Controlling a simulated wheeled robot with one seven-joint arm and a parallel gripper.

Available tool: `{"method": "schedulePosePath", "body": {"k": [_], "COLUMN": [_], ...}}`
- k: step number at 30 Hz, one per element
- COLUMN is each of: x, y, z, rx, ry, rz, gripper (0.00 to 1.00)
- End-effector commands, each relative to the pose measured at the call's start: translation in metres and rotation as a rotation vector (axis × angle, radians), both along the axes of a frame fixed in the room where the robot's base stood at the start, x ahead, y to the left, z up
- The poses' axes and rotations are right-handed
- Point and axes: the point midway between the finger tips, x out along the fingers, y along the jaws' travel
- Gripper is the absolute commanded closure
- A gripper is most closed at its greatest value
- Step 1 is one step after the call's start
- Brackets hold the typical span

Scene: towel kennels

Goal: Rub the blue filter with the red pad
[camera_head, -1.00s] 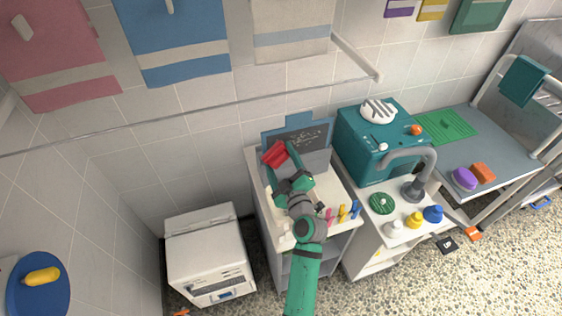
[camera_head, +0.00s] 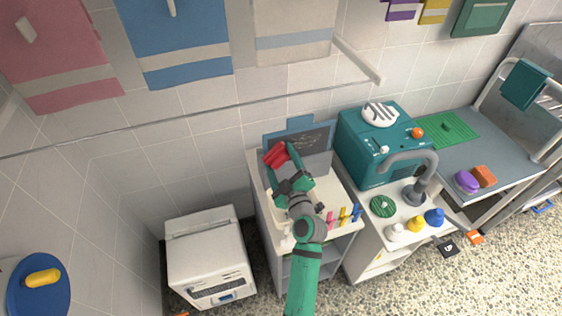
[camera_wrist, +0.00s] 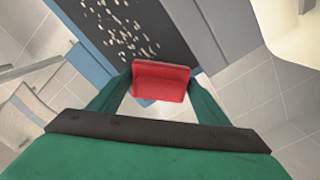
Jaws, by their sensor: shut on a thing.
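My gripper (camera_head: 282,161) is shut on the red pad (camera_head: 276,154) above the white cabinet's top. In the wrist view the red pad (camera_wrist: 160,82) sits between the two green fingers. The blue filter (camera_head: 302,122) is a blue-framed panel standing upright at the back of the cabinet, with a dark face carrying many pale specks. In the wrist view its dark face (camera_wrist: 135,30) lies just beyond the pad. I cannot tell whether the pad touches it. Part of the filter is hidden behind my gripper and the pad.
A teal machine (camera_head: 375,150) and a grey tap (camera_head: 412,160) stand right of the filter. Several coloured clips (camera_head: 343,215) lie at the cabinet's front right. A white appliance (camera_head: 208,255) stands on the floor at left. Towels (camera_head: 175,45) hang on the wall above.

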Motion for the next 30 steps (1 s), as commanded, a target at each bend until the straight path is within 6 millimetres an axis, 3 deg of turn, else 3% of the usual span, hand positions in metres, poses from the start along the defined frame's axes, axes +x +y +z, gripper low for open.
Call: {"method": "schedulePosePath", "body": {"k": [30], "x": [0.017], "y": [0.006], "z": [0.000], "rx": [0.000], "ry": [0.000], "rz": [0.001], "gripper": [0.48]}}
